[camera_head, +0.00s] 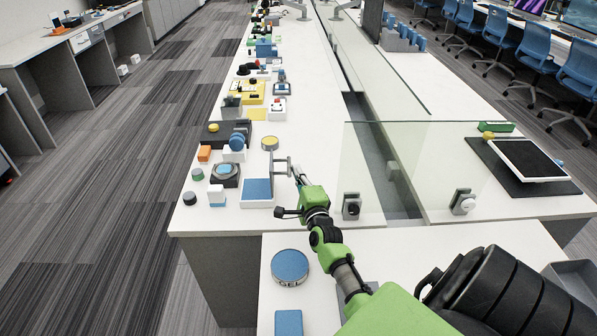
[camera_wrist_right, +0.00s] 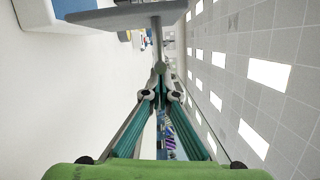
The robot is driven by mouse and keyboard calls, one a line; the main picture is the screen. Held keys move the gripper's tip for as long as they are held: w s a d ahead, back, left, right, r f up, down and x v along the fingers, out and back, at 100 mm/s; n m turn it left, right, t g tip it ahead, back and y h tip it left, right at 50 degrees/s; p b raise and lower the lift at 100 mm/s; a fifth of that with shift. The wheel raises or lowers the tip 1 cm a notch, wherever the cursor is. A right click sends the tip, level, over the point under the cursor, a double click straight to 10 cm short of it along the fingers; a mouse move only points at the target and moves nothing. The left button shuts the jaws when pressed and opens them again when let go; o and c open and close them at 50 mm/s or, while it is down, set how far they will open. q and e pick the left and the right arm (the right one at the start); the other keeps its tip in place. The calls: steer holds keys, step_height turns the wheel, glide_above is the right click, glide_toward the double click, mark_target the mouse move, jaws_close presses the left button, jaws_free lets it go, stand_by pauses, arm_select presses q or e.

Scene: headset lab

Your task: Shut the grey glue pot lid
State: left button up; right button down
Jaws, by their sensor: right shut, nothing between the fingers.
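A low white box with a blue square face (camera_head: 257,189) stands near the table's front edge. A thin grey lid-like piece (camera_head: 281,166) stands up at its right rear edge; I take it for the glue pot's lid, raised. In the right wrist view the grey piece (camera_wrist_right: 105,17) is a flat plate with a stem towards my fingers, and part of the box (camera_wrist_right: 33,12) shows beside it. My right gripper (camera_head: 298,178) is shut and empty, just right of the grey piece. Its fingertips (camera_wrist_right: 160,72) meet near the stem; whether they touch it I cannot tell. My left gripper is out of view.
A yellow-topped round tin (camera_head: 270,143) stands behind the box. Left of it are a dark block with a blue disc (camera_head: 225,171) and small blocks. A clear glass panel (camera_head: 375,165) rises right of my gripper. A blue-topped round tin (camera_head: 290,267) lies nearer.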

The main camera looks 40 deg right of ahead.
mark_target(271, 169)
steer(key=w+a+r+n+p, duration=0.1)
steer(key=p, duration=0.2)
steer(key=w+a+r+n+g+p, duration=0.1)
steer(key=n+p, duration=0.1)
steer(key=w+a+r+n+p, duration=0.1)
steer(key=a+n+p, duration=0.1)
steer(key=p, duration=0.1)
steer(key=shift+w+r+p, duration=0.1)
steer(key=shift+p, duration=0.2)
steer(key=shift+w+a+n+g+p, duration=0.5)
steer(key=shift+w+a+n+p, duration=0.2)
steer(key=shift+w+a+n, duration=0.4)
steer(key=shift+a, duration=0.1)
